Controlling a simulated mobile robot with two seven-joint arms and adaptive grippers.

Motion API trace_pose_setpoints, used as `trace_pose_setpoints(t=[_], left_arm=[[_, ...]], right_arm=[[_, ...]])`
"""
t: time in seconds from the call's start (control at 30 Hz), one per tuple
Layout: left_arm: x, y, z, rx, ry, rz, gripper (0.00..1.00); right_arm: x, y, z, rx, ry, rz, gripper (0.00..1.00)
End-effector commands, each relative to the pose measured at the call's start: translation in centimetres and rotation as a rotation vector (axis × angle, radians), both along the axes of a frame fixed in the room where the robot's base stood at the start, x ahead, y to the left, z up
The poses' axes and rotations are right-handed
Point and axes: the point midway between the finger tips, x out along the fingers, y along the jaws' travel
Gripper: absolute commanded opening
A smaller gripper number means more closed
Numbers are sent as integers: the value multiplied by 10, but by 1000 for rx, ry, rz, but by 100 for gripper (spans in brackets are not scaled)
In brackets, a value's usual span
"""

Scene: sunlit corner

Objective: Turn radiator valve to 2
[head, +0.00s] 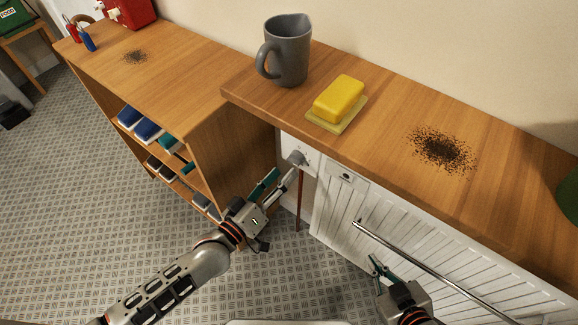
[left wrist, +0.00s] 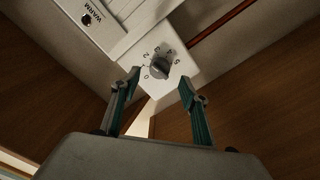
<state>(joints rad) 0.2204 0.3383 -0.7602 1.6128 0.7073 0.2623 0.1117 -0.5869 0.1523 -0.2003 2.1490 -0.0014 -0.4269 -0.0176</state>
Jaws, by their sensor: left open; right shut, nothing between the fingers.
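The radiator valve (head: 297,158) is a grey knob on a white plate under the wooden top, at the left end of the white radiator (head: 400,240). In the left wrist view the knob (left wrist: 160,66) sits on a dial with printed numbers such as 0, 2 and 5. Which number it points to is too small to tell. My left gripper (head: 280,183) is open just in front of the valve. In the left wrist view its fingertips (left wrist: 158,88) lie either side of the knob, with no contact visible. My right gripper (head: 377,265) is shut and empty before the radiator.
The wooden top overhangs the valve and holds a grey mug (head: 288,50), a yellow block (head: 339,98) on a dish and a dark speckled patch (head: 442,148). A wooden shelf unit (head: 215,150) stands close left of the valve. A metal rail (head: 430,268) crosses the radiator front.

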Motion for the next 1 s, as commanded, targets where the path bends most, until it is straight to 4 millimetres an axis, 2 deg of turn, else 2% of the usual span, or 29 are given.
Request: trace_pose_setpoints(t=[0.03, 0.2, 0.4, 1.0], left_arm=[[-10, 8, -1, 2, 2, 0, 45], [-36, 26, -1, 1, 2, -1, 45], [-52, 38, -1, 2, 1, -1, 45], [-56, 40, 0, 0, 0, 0, 45]], right_arm=[[0, 0, 0, 0, -1, 0, 0], [0, 0, 0, 0, -1, -1, 0], [1, 0, 0, 0, -1, -1, 0], [1, 0, 0, -1, -2, 0, 0]])
